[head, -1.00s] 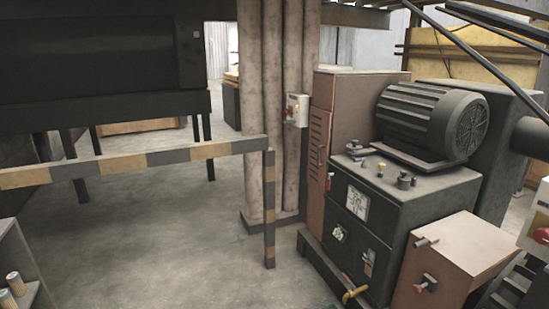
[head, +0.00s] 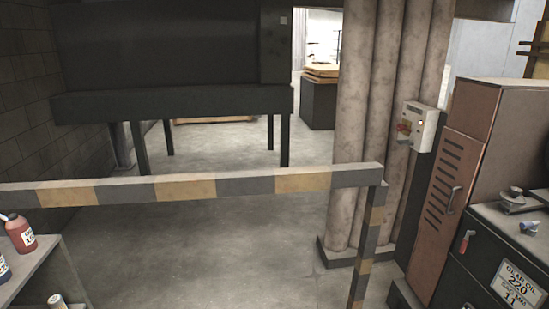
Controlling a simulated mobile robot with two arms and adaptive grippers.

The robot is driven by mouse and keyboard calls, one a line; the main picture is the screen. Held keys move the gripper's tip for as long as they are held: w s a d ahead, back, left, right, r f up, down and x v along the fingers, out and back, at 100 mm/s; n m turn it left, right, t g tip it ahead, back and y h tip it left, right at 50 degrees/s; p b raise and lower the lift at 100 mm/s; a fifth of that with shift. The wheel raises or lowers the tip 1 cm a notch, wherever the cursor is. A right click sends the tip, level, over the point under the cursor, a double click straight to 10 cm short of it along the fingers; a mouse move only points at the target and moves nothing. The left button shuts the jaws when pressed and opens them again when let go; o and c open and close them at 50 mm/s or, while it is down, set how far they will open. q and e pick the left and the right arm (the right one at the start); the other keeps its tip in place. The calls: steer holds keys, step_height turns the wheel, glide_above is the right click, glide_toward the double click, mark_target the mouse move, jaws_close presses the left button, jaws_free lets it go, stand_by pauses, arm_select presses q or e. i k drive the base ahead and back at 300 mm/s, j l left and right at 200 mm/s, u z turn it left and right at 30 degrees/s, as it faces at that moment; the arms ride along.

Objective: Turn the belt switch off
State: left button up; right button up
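A small pale switch box (head: 418,127) with a red switch (head: 404,130) and a small lit light is fixed on the right side of the ribbed column, at the right of the head view. Whether this is the belt switch, and whether the switch stands on or off, I cannot tell. Neither of my grippers shows in the head view.
A striped barrier rail (head: 200,187) with a post (head: 366,245) crosses in front of the column (head: 375,120). A brown cabinet (head: 462,165) and a dark machine (head: 490,260) stand at right. A shelf (head: 35,270) with bottles is at left. Floor (head: 250,255) nearer than the rail is clear.

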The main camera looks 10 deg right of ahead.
mark_target(400, 127)
steer(key=i, duration=1.7)
